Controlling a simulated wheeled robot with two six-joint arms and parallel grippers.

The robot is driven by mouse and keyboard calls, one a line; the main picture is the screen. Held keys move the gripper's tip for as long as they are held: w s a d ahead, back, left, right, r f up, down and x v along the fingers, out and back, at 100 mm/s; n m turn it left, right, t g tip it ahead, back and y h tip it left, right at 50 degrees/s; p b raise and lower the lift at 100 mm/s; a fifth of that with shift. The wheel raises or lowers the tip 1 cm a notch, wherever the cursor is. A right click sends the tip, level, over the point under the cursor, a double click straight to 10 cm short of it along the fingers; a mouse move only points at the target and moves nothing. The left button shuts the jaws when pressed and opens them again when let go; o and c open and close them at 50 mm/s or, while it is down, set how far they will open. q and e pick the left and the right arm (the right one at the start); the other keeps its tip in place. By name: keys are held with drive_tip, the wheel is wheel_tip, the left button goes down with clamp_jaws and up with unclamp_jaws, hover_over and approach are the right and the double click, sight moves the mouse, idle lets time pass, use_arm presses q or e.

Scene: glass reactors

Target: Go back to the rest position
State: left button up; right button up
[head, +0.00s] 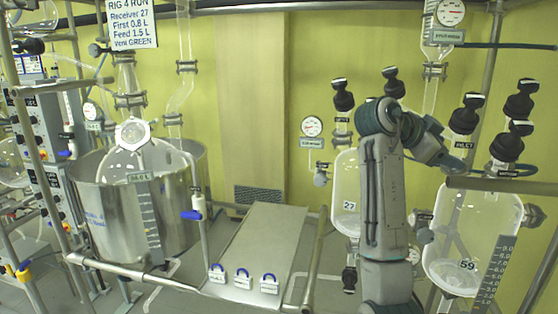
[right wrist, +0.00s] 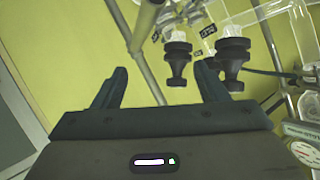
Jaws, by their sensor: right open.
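My right arm rises in the right half of the head view and bends over to the right at its top. Its gripper (right wrist: 161,78) is open in the right wrist view, with its two dark fingers wide apart. Nothing is held between them; a grey pole and the yellow wall show behind the gap. In the head view my right gripper (head: 458,163) is small and dark beside the black valves, and its fingers are hard to make out. My left gripper is not in view.
Black valve handles (head: 466,115) stand close to my right gripper; two show in the right wrist view (right wrist: 178,62). Glass vessels 27 (head: 346,185) and 59 (head: 452,240) flank my arm. A steel shelf (head: 258,245) holds padlocks (head: 243,280). A steel pot (head: 110,215) stands left.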

drive_tip(key=s+f+n+t+y, duration=0.15)
drive_tip(key=s+f+n, duration=0.35)
drive_tip(key=f, duration=1.3)
drive_tip(key=s+f+n+y, duration=0.3)
drive_tip(key=s+f+n, duration=0.15)
drive_tip(key=f, duration=1.25)
drive_tip(key=s+a+f+n+y, duration=0.2)
drive_tip(key=s+f+n, duration=0.1)
drive_tip(key=s+f, duration=0.45)
drive_tip(key=s+a+f+n+y, duration=0.2)
drive_tip(key=s+f+n, duration=0.2)
drive_tip(key=s+f, duration=0.3)
drive_tip(key=s+a+f+n+g+y, duration=0.1)
drive_tip(key=s+a+n+y, duration=0.1)
drive_tip(key=s, duration=0.7)
drive_tip(key=s+a+n+y, duration=0.2)
drive_tip(key=s+a, duration=0.1)
drive_tip(key=s, duration=0.5)
drive_tip(key=d+f+g, duration=0.2)
drive_tip(key=d+f, duration=0.1)
drive_tip(key=f, duration=2.8)
drive_tip(key=s+d+f, duration=0.1)
drive_tip(key=s+f, duration=1.7)
drive_tip(key=f, duration=0.1)
drive_tip(key=shift+s+d+g, duration=0.25)
drive_tip(key=shift+g, duration=0.2)
